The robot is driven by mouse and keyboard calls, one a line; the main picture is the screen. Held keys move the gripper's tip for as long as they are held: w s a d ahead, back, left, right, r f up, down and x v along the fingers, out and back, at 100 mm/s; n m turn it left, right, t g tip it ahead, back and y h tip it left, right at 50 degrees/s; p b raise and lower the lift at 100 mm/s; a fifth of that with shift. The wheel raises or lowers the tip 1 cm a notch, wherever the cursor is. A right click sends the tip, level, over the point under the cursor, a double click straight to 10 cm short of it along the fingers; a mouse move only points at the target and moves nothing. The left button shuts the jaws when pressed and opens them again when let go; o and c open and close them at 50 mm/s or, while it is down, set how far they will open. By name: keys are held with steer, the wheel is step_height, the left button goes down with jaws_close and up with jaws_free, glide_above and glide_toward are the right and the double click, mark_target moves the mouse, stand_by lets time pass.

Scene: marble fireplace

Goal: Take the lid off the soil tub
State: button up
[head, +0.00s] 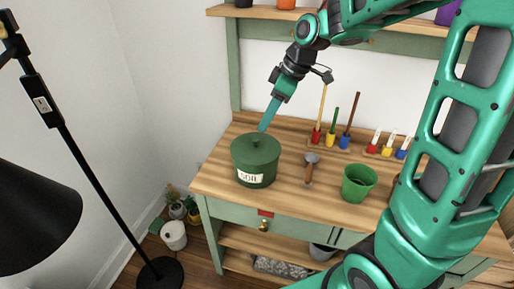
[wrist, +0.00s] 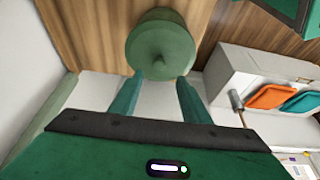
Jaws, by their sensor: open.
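The green soil tub (head: 258,179) stands on the wooden bench with a white "SOIL" label on its front. Its round green lid (head: 254,149) is on top, with a small knob in the middle. In the wrist view the lid (wrist: 162,40) shows just beyond the fingertips, its knob facing me. My gripper (head: 262,130) points down just above the knob. In the wrist view my gripper (wrist: 161,78) is open, with its two teal fingers apart and nothing between them. Whether a finger touches the lid cannot be told.
A trowel (head: 310,170) and a green pot (head: 359,182) are to the tub's right. Several tools stand in coloured holders (head: 330,137) behind. A shelf (head: 350,24) overhangs the bench's back. A black floor lamp (head: 60,125) stands left.

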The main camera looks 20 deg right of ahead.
mark_target(256, 138)
steer(key=x, duration=0.8)
steer(key=shift+d+f, duration=0.15)
jaws_close()
